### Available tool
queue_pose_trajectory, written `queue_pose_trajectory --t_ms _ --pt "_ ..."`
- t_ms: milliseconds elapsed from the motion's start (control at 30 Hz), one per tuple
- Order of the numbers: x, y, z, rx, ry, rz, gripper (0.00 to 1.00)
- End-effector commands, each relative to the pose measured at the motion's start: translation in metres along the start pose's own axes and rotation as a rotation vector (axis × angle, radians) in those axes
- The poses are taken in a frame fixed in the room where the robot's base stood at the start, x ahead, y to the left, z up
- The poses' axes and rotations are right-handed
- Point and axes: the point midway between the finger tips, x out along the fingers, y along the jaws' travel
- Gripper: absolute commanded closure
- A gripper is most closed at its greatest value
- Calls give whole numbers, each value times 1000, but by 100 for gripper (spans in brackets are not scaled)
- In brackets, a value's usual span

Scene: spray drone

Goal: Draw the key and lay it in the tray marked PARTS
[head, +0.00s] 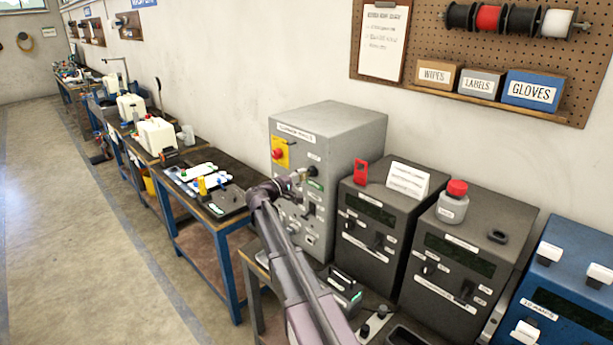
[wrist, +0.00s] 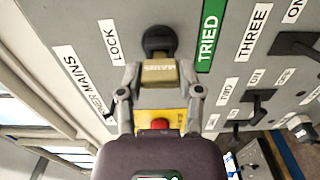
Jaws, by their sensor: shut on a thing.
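My gripper (wrist: 160,92) has its two fingers closed on the sides of a brass key (wrist: 158,73) whose bow reads MAINS. The key points at a round black lock (wrist: 160,40) beside the LOCK label, on the grey cabinet (head: 340,135). Key and lock meet in the wrist view; I cannot tell how far the key sits in. In the head view my gripper (head: 299,176) is at the cabinet's front face and hides the key. No tray with a readable PARTS marking shows; a dark tray-like thing (head: 405,337) is cut off at the bottom edge.
A red button on a yellow plate (head: 280,152) is on the cabinet, left of my gripper. Two dark grey units stand to the right; one carries a red-capped bottle (head: 453,203). A blue unit (head: 572,290) is far right. A blue-legged bench (head: 215,232) stands left; the floor beyond is clear.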

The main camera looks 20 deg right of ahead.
Motion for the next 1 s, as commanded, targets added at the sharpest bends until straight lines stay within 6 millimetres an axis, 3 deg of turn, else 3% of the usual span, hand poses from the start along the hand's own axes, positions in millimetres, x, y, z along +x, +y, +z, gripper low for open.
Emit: queue_pose_trajectory --t_ms 1000 --pt "-28 0 1 0 -1 0 100"
